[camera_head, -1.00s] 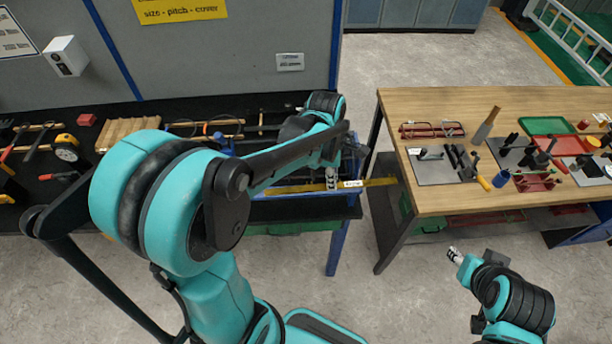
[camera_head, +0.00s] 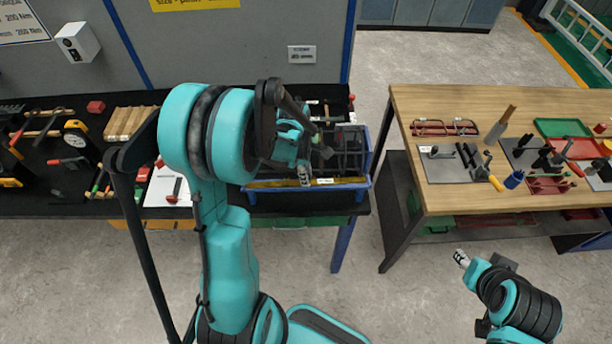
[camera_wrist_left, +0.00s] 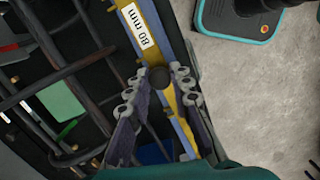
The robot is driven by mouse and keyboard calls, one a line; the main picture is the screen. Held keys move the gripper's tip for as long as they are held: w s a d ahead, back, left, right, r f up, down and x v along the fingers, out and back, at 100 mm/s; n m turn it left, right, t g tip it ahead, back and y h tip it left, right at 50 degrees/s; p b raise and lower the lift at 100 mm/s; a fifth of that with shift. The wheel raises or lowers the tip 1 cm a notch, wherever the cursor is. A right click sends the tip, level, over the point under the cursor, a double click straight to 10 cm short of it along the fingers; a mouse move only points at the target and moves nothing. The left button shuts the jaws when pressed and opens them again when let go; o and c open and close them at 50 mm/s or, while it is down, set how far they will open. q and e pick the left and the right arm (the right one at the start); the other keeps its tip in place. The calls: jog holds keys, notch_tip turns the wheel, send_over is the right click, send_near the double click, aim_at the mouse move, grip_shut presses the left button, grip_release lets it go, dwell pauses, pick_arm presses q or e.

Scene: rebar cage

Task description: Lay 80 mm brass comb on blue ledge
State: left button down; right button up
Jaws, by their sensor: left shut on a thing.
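The brass comb (camera_head: 345,181) is a long yellow bar with a white label. In the left wrist view the comb (camera_wrist_left: 130,15) has a label reading 80 mm. My left gripper (camera_head: 304,178) is shut on the comb. In the wrist view the fingers (camera_wrist_left: 158,92) straddle it, with a dark round knob between them. The blue ledge (camera_head: 362,186) runs along the front of the black bench, with the comb lengthwise over it. I cannot tell whether the comb rests on it or hangs just above. My right gripper (camera_head: 461,258) is at the lower right, away from both tables, too small to read.
The dark rebar cage (camera_head: 349,140) stands just behind the ledge, partly hidden by my left arm. Tools lie on the black bench (camera_head: 45,200) to the left. A wooden table (camera_head: 440,205) with tools stands to the right, across a floor gap.

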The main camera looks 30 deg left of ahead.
pick_arm(q)
jog(key=shift+s, duration=0.15)
jog(key=c, duration=1.7)
grip_release()
jog(key=o, duration=0.3)
jog(key=shift+f, duration=0.1)
jog(key=shift+o, duration=0.2)
notch_tip(320, 180, up, 12)
jog(key=a+p, duration=0.1)
jog(key=p, duration=0.1)
jog(key=s+d+r+m+t, duration=0.3)
jog(key=s+d+m, duration=0.2)
jog(key=m, duration=0.6)
jog(key=s+d+r+m+t+y, duration=0.1)
jog(key=s+d+r+m+t, duration=0.1)
jog(key=s+d+m, duration=0.4)
jog(key=m+t, duration=0.1)
jog(key=m, duration=0.4)
jog(key=shift+d+r+t, duration=0.3)
jog(key=shift+r, duration=0.1)
